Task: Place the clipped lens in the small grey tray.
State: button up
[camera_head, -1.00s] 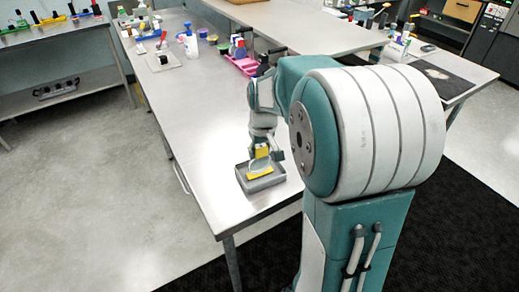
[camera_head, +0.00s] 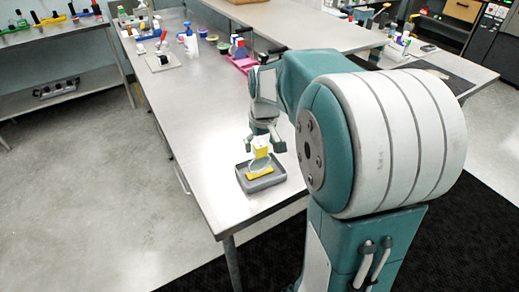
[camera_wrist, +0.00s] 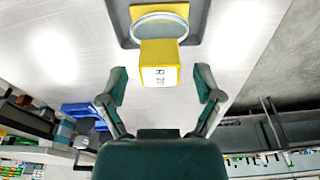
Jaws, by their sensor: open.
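The clipped lens, a clear round disc with a yellow clip block, sits in the small grey tray (camera_head: 243,184) near the table's front end. In the wrist view the clip block (camera_wrist: 160,63) shows a white face with dark lettering, and the lens (camera_wrist: 160,20) shows beyond it. The block stands up from the tray; a flat yellow piece (camera_head: 260,173) lies in the tray below the lens. My gripper (camera_head: 266,145) is open just above the block. In the wrist view its fingers (camera_wrist: 161,85) stand apart on either side of the block, not touching it.
The steel table (camera_head: 200,125) is clear around the tray. Farther back are a pink bin (camera_head: 241,62) with bottles, a white spray bottle (camera_head: 190,42) and a small board (camera_head: 162,62) with a tool. Other benches stand left and behind.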

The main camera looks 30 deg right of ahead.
notch_tip(320, 180, up, 9)
jog(key=s, duration=0.1)
jog(key=s+a+f+t, duration=0.1)
jog(key=s+a+t, duration=0.1)
jog(key=s+a, duration=0.4)
jog(key=s+a+f+t, duration=0.1)
jog(key=s+a, duration=0.5)
jog(key=s, duration=0.6)
jog(key=shift+a+f+n+t, duration=0.25)
jog(key=shift+a+n+t, duration=0.05)
jog(key=shift+t, duration=0.1)
